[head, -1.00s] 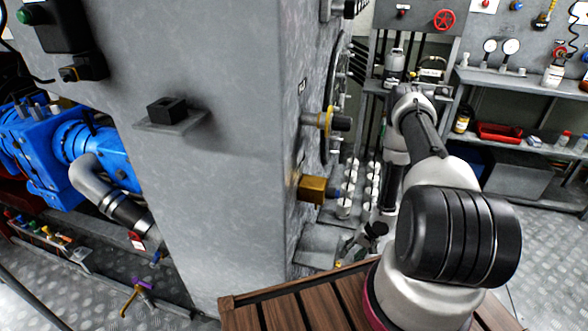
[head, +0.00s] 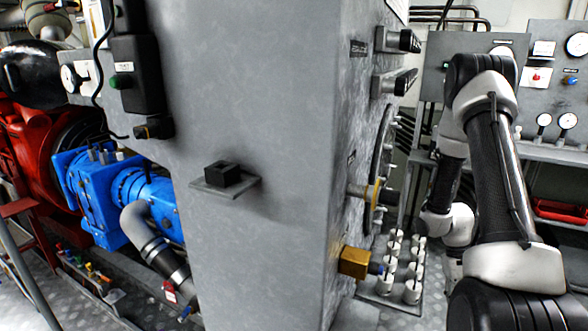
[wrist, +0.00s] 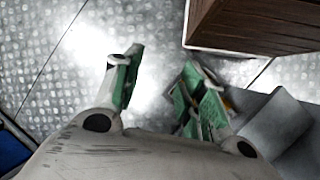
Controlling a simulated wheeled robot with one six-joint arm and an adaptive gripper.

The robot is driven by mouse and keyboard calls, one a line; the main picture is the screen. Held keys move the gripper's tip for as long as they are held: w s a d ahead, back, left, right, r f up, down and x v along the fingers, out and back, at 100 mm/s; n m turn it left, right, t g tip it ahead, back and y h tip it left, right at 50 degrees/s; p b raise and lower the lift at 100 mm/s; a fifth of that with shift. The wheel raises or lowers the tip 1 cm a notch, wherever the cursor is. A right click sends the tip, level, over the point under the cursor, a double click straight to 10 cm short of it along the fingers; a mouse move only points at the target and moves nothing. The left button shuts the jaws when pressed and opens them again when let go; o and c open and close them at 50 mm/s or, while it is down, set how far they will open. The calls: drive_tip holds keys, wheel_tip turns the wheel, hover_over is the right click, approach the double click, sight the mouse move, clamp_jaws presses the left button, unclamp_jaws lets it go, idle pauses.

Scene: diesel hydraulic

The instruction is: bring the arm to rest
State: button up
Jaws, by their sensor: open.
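My arm shows at the right of the head view, bent at the elbow, with a long black link running up and a white wrist part hanging lower, close to the cabinet's right side. My gripper (wrist: 165,85) shows in the wrist view with its two green-padded fingers spread apart. It is open with nothing between the fingers, above a tread-plate metal floor (wrist: 60,60). The gripper itself cannot be made out in the head view.
A large grey cabinet (head: 265,130) fills the middle, with a brass block (head: 354,262) and round fittings on its right side. White cylinders (head: 412,290) stand near its foot. A wooden platform edge (wrist: 250,30) and a grey block (wrist: 275,125) lie close to the gripper. A red tray (head: 560,210) is far right.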

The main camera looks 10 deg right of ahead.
drive_tip(key=s+a+r+t, duration=0.3)
drive_tip(key=a+r, duration=0.3)
drive_tip(key=r, duration=0.7)
drive_tip(key=s+a+r+n+t, duration=0.1)
drive_tip(key=a+r, duration=0.5)
drive_tip(key=r, duration=0.7)
drive_tip(key=s+a+r+n+t+y, duration=0.1)
drive_tip(key=s+a+r+t, duration=0.3)
drive_tip(key=r, duration=0.9)
drive_tip(key=shift+s+a+r+t, duration=0.3)
drive_tip(key=shift+a+t, duration=0.4)
drive_tip(key=shift+a, duration=0.55)
